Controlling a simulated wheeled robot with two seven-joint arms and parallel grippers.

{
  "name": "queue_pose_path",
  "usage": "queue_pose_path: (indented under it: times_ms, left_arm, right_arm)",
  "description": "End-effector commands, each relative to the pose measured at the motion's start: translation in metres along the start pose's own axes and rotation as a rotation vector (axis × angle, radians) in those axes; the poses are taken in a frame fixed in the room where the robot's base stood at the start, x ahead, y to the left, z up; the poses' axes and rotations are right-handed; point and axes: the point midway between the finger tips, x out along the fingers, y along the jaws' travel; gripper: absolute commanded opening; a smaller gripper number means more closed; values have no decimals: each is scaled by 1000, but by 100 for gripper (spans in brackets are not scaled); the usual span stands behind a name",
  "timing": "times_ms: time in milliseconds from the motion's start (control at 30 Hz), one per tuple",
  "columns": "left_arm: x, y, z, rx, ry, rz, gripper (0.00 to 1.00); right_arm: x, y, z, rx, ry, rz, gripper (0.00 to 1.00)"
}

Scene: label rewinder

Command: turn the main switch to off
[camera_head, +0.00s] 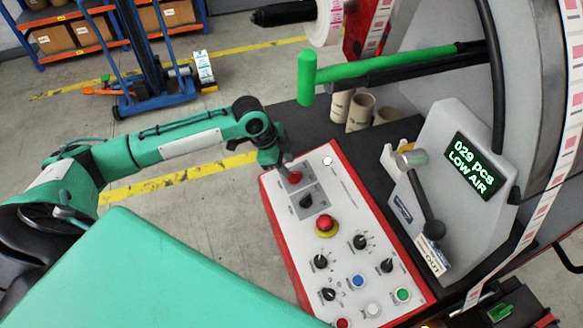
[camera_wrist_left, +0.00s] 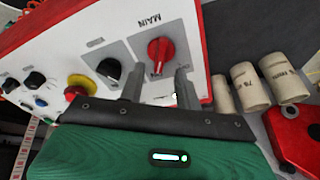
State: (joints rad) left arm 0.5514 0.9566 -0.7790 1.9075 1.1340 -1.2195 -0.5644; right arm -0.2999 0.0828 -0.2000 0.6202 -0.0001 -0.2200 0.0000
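The main switch is a red rotary knob (camera_wrist_left: 160,51) on a grey square plate marked MAIN, seen in the left wrist view. In the head view the red knob (camera_head: 295,178) is at the far end of the white control panel, partly covered by my left gripper (camera_head: 285,162). In the left wrist view my left gripper (camera_wrist_left: 158,78) has its two fingers apart, pointing at the knob, with nothing between them that I can see. The fingertips are close to the knob; I cannot tell if they touch it. My right gripper is not in view.
Beside the main switch sit a black rotary knob (camera_head: 306,201) and a red emergency button (camera_head: 326,224) on a yellow base. Cardboard cores (camera_head: 360,111) stand behind the panel. A display (camera_head: 468,166) reads "029 pcs LOW AIR".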

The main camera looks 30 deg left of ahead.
Motion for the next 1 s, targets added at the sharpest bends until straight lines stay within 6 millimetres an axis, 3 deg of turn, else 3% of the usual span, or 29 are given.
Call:
queue_pose_path:
  times_ms: [100,300,633,800,1000]
  left_arm:
    - [19,0,-1,0,1,1,34]
    - [37,0,0,-1,0,0,34]
    - [41,0,0,1,0,-1,34]
    - [40,0,0,1,0,-1,0]
    - [40,0,0,-2,0,-1,0]
  right_arm:
    - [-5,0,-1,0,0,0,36]
    - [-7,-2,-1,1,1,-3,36]
    - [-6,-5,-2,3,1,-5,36]
    - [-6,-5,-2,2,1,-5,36]
    - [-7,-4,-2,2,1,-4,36]
